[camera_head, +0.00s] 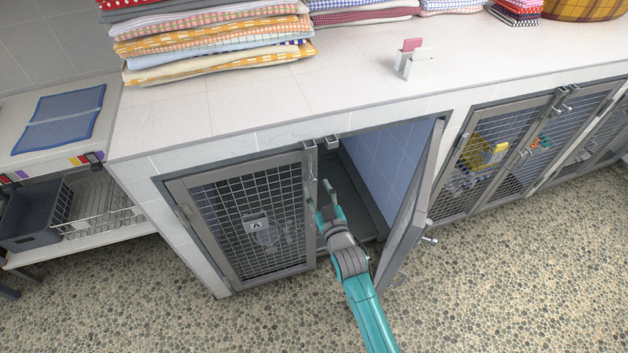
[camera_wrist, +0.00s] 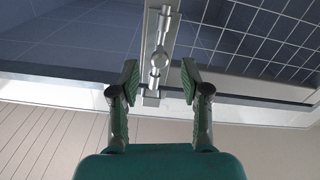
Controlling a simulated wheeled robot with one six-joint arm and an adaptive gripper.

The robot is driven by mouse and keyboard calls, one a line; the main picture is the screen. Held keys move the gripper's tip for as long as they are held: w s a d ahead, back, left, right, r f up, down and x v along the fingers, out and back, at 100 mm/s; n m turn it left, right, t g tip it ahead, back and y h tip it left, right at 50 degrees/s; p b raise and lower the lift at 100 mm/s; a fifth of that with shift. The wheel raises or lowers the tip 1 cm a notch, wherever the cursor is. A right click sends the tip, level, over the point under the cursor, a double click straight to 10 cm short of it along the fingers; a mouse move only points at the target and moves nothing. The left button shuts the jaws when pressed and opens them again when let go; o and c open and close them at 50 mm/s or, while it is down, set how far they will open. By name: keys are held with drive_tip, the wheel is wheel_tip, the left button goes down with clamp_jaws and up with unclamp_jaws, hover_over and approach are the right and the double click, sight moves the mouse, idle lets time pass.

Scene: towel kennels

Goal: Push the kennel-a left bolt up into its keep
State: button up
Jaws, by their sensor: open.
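Metal keeps (camera_head: 331,142) sit on the frame's top rail. My gripper (camera_head: 327,188) is in the doorway just right of the bolt's edge, below the rail. In the wrist view, my gripper (camera_wrist: 160,76) is open, and the bolt (camera_wrist: 158,58) with its round knob shows between the fingertips. Contact and the bolt's exact height cannot be told.
The right leaf (camera_head: 412,205) of kennel A stands swung open, right of my arm. The counter (camera_head: 230,110) above carries folded towels (camera_head: 215,40) and a small card holder (camera_head: 415,65). Other kennel doors (camera_head: 490,160) are shut at right. A shelf with a grey bin (camera_head: 30,215) stands at left.

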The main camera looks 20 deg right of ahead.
sight(315, 182)
drive_tip(key=shift+w, duration=2.05)
clamp_jaws()
